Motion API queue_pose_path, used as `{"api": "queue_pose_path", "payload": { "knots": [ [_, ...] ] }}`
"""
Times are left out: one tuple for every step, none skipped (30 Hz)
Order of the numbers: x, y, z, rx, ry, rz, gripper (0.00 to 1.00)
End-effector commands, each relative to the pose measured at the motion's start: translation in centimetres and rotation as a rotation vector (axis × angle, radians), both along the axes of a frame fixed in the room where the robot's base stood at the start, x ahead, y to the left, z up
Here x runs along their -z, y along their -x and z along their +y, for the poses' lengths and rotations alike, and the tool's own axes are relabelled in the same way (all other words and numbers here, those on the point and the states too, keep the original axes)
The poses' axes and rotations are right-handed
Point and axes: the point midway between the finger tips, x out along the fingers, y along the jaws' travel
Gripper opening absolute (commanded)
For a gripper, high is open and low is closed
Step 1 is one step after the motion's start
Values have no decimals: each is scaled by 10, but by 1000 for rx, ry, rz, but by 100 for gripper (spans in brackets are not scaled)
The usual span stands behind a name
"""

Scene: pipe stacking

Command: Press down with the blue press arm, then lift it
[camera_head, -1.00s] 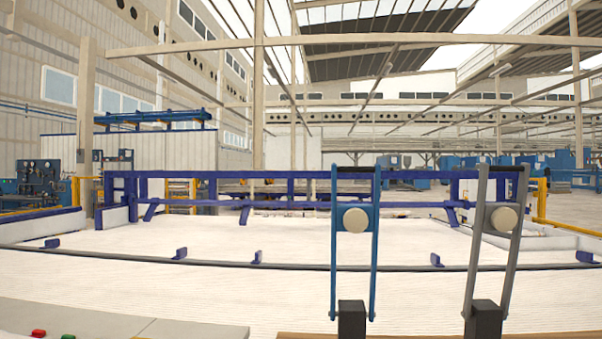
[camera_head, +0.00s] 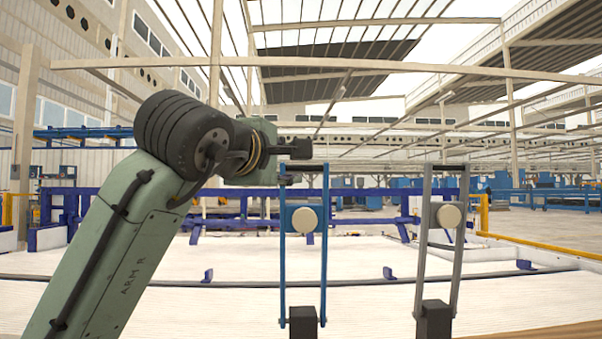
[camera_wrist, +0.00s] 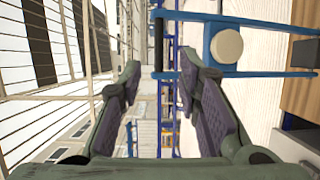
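The blue press arm (camera_head: 325,240) stands upright in the middle of the head view, with a dark handle bar across its top and a cream round knob (camera_head: 304,220) below. Its foot ends at a black block (camera_head: 303,323). My gripper (camera_head: 297,164) comes from the left at handle height, one finger above the bar and one below. In the wrist view the blue press arm (camera_wrist: 208,45) lies sideways at upper right, its dark handle between the two spread fingers. The gripper is open. I cannot tell whether a finger touches the bar.
A grey press arm (camera_head: 422,240) with its own cream knob (camera_head: 448,216) and black block (camera_head: 434,320) stands upright to the right. Behind lie a white ribbed bed (camera_head: 380,295) and a dark blue frame. There is a clear gap between the two press arms.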

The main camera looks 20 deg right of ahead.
Motion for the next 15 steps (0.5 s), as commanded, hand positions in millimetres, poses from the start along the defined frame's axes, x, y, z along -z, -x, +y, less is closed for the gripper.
{"api": "queue_pose_path", "payload": {
  "knots": [
    [-1, -3, -3, 0, 1, 6, 31],
    [-1, -6, -5, 0, 1, 6, 31],
    [-1, -10, -8, 0, 1, 6, 31],
    [-2, -14, -10, -1, 0, 5, 31],
    [-2, -18, -14, -1, 0, 4, 31],
    [-2, -24, -18, -1, 0, 4, 31],
    [-3, -28, -22, -1, 0, 3, 31],
    [-2, -33, -26, -1, 0, 4, 31],
    [-2, -39, -31, -1, 0, 1, 31],
    [-2, -44, -34, -1, 0, 2, 31],
    [-3, -48, -38, -1, 0, 1, 31],
    [-2, -54, -42, -1, 0, 1, 31],
    [-2, -58, -45, -1, 1, 1, 31],
    [-2, -62, -48, -1, -1, 1, 31],
    [-2, -66, -52, -1, 1, -1, 31]
  ]
}}
